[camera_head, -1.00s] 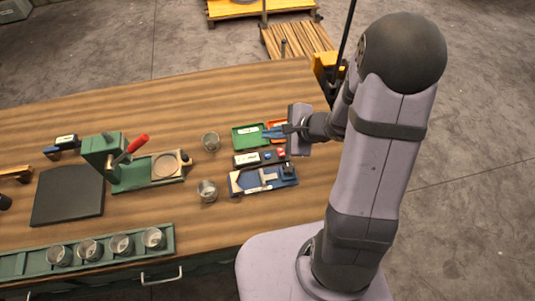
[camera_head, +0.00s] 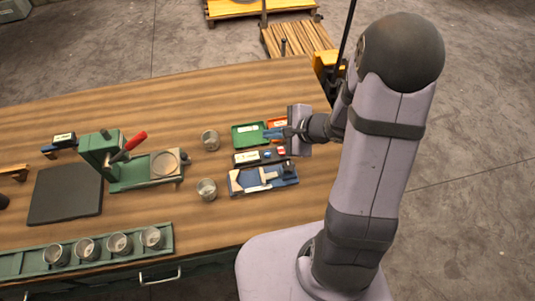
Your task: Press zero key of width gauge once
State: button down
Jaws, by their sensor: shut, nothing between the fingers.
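The width gauge (camera_head: 238,182) looks to be the blue fixture with pale jaw-like parts on the right half of the bench. Just behind it lies a dark readout box (camera_head: 258,157) with a white display, a blue key and a red key. Which key is zero is too small to read.
Glass cups (camera_head: 207,189) and (camera_head: 210,140) stand left of the gauge. A green press (camera_head: 130,178) with a red handle, a dark mat (camera_head: 65,195) and a cup rack (camera_head: 20,266) are farther left.

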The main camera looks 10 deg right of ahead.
notch_tip(320, 180, down, 6)
jog(key=b, duration=0.4)
jog(key=shift+r, duration=0.2)
jog(key=shift+f+b, duration=0.8)
jog(key=shift+b, duration=0.15)
jog(key=shift+f+b, duration=0.85)
jog(key=shift+b, duration=0.45)
dwell(1.7)
jog(key=shift+r, duration=0.1)
dwell(0.3)
jog(key=shift+r+p, duration=0.6)
jog(key=shift+r, duration=0.15)
jog(key=shift+r, duration=0.15)
jog(key=shift+r+p, duration=1.8)
jog(key=shift+r, duration=0.55)
